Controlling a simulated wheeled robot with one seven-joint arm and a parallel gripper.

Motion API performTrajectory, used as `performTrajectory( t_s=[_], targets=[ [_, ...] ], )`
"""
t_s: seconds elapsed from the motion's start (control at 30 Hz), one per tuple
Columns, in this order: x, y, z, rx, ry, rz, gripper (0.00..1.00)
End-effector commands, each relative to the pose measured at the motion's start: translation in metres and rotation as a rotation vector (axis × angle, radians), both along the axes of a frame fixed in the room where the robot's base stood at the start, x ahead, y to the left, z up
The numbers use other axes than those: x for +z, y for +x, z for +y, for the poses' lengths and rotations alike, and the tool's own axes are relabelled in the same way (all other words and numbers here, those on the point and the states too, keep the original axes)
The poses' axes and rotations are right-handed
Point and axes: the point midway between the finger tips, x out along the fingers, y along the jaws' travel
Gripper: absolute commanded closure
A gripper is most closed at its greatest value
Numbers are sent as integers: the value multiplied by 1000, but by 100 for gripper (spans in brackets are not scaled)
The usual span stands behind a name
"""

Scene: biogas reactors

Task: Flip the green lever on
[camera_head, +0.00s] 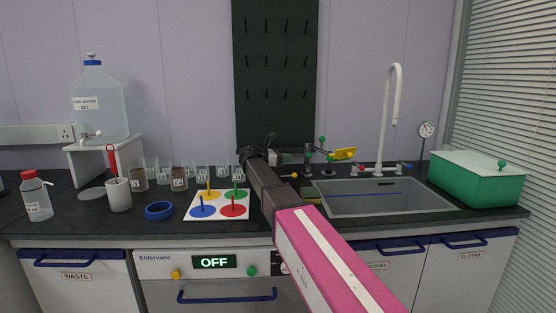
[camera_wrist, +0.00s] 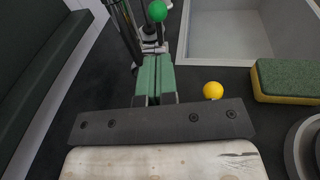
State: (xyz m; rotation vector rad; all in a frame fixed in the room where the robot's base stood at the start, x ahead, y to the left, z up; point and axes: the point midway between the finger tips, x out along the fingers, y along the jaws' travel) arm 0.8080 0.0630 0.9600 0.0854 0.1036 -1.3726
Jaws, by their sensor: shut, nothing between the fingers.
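A small green ball knob (camera_wrist: 157,10) on a thin metal stem shows at the top of the wrist view, beyond my gripper's fingertips. In the head view, green knobs (camera_head: 322,139) stand on the fittings behind the sink's left end, one higher and one lower; I cannot tell which one the wrist view shows. My gripper (camera_wrist: 153,78) has its two green fingers pressed together and empty, pointing at the stem's foot. I cannot tell whether they touch it. In the head view my arm hides part of the counter left of the sink. The lever's on or off position is unclear.
A yellow ball knob (camera_wrist: 213,90) is right of my fingers. A green and yellow sponge (camera_wrist: 287,81) lies further right, below the sink (camera_wrist: 225,38). In the head view, a white faucet (camera_head: 395,95) and green box (camera_head: 478,178) stand right. The appliance display (camera_head: 214,262) reads OFF.

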Motion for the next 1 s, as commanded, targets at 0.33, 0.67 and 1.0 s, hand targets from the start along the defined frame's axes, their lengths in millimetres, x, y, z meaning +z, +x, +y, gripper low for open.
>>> performTrajectory(
  t_s=[0.33, 0.67, 1.0],
  targets=[
    [3, 10, -51, -1, 0, 1, 100],
    [5, 12, -60, 0, 0, 1, 100],
    [6, 12, -61, 0, 16, 0, 100]
  ],
)
